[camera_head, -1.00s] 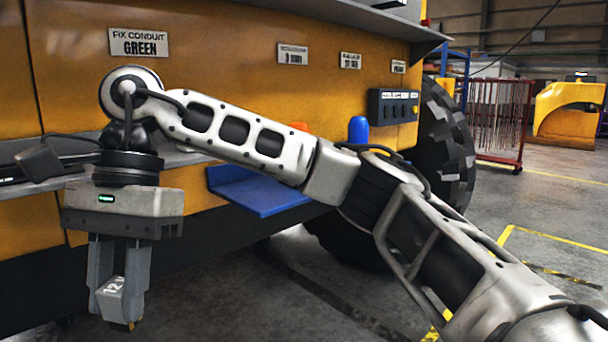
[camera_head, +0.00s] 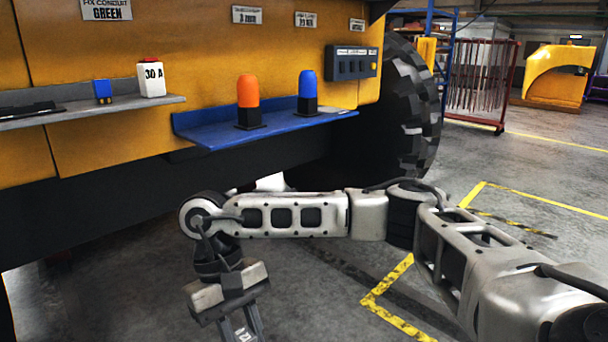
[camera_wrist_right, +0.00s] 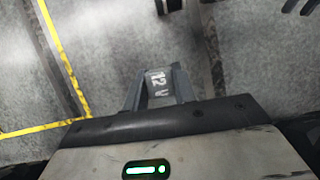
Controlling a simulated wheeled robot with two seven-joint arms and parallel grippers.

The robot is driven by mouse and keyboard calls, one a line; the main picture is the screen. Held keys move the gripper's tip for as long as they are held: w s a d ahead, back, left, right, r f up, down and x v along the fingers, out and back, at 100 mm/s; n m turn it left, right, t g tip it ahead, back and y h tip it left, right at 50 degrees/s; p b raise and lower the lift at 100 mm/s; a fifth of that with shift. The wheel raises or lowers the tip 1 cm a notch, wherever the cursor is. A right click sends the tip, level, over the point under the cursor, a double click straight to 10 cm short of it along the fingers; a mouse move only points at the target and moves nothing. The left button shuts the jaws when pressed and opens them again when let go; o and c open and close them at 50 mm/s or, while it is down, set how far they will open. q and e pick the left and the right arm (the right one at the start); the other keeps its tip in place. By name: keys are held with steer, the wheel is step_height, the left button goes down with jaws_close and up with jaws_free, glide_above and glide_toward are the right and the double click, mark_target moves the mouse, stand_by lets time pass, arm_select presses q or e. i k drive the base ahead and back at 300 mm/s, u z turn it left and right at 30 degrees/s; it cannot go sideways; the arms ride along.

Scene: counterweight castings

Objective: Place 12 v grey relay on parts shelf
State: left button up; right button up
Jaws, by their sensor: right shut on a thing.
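My right gripper (camera_head: 243,336) is shut on the grey relay, low in front of the machine and cut off by the bottom edge of the head view. In the right wrist view the grey relay (camera_wrist_right: 159,84), marked "12 V", sits between the fingers, with floor beyond it. A grey shelf (camera_head: 100,110) on the yellow machine holds a small blue part and a white "30 A" block. A blue shelf (camera_head: 215,135) is to its right. No label shows which is the parts shelf. My left gripper is not in view.
An orange beacon (camera_head: 248,100) and a blue beacon (camera_head: 308,92) stand on the blue shelf. The blue part (camera_head: 102,91) and white block (camera_head: 151,79) take the grey shelf's right half. A dark switch box (camera_head: 351,62) and large tyre (camera_head: 408,115) are to the right.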

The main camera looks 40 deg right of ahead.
mark_target(279, 120)
steer(key=u, duration=0.25)
steer(key=k, duration=0.35)
steer(key=z, duration=1.45)
steer(key=i, duration=1.75)
steer(key=u, duration=0.65)
